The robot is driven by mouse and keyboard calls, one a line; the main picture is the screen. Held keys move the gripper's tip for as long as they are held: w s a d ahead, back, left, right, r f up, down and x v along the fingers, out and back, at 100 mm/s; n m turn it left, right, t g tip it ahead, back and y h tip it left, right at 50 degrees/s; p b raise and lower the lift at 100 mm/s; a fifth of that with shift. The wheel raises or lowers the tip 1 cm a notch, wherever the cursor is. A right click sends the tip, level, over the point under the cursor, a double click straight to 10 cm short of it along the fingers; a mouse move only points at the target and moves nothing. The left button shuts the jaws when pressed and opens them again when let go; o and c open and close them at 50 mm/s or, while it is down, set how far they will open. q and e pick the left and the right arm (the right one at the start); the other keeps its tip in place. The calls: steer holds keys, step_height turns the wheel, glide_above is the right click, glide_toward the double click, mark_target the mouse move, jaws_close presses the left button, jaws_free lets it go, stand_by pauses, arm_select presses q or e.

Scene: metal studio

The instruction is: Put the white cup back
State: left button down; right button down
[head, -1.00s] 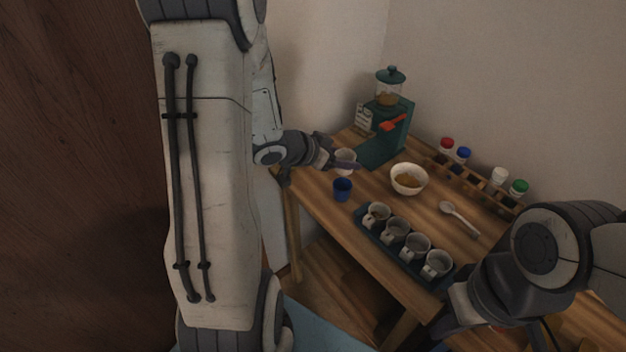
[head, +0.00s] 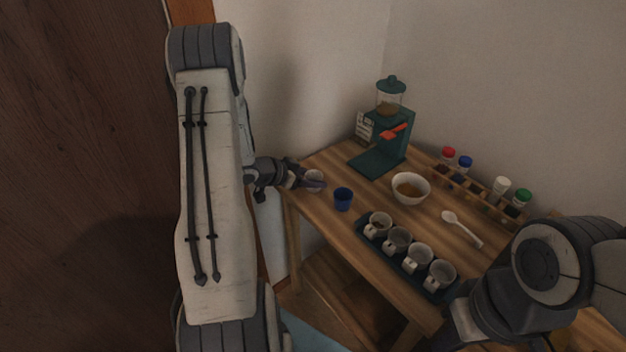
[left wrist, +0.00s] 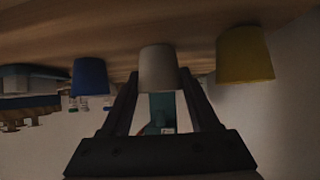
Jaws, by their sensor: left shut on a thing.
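The white cup (head: 314,179) is at the left end of the wooden table. My left gripper (head: 311,184) is shut on it. In the left wrist view, which shows the table upside down, the white cup (left wrist: 158,70) sits between the two fingers, with its base at or very near the tabletop; I cannot tell if it touches. A blue cup (left wrist: 89,77) and a yellow cup (left wrist: 243,55) stand on either side of it, apart from it. The blue cup (head: 343,199) also shows in the head view; the yellow one is hidden there. My right gripper is out of view.
A dark tray (head: 365,238) with several handled cups lies along the front edge. Behind are a white bowl (head: 411,188), a green grinder (head: 392,135), a spoon (head: 462,229) and a rack of jars (head: 475,187). The table (head: 330,222) is bare around the blue cup.

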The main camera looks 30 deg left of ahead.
arm_select(q)
steer(key=shift+f, duration=0.15)
steer(key=shift+c, duration=0.6)
jaws_free()
